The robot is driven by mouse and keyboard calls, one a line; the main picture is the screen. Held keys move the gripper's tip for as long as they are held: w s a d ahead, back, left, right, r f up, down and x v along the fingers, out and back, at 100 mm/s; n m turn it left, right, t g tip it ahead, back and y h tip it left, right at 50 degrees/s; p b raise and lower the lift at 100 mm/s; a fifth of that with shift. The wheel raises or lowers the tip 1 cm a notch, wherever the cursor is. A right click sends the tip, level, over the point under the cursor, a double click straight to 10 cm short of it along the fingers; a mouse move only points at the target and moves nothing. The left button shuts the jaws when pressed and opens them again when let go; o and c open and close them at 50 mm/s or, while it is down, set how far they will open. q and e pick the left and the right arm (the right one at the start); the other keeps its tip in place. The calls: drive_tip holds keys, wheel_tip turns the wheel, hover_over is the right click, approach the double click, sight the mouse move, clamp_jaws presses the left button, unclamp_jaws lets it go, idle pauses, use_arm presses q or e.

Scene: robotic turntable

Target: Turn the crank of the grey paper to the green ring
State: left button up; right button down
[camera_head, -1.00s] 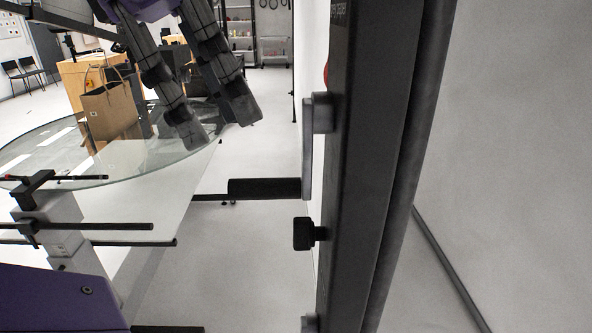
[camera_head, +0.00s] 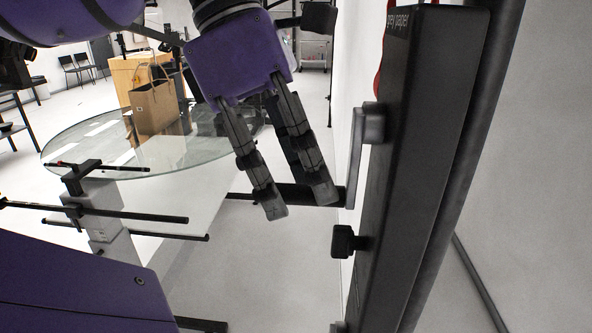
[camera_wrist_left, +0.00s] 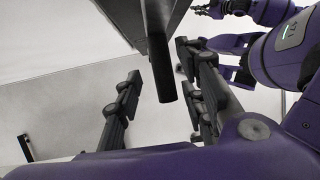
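The tall black panel (camera_head: 430,130) bears the label "grey paper" near its top. Its crank has a grey arm (camera_head: 355,160) hanging down and a dark cylindrical handle (camera_head: 328,195) sticking out to the left. My left gripper (camera_head: 300,205) is open, its fingers pointing down at the handle. In the left wrist view the handle (camera_wrist_left: 162,75) shows between the two spread fingers, with room on both sides. No green ring is visible.
A black knob (camera_head: 345,241) sticks out of the panel below the crank. A red edge (camera_head: 378,85) shows behind the panel. A round glass table (camera_head: 75,150) with a paper bag (camera_head: 155,108) stands at left. The floor below the gripper is clear.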

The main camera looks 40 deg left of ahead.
use_arm(q)
drive_tip(key=shift+d+r, duration=0.1)
clamp_jaws()
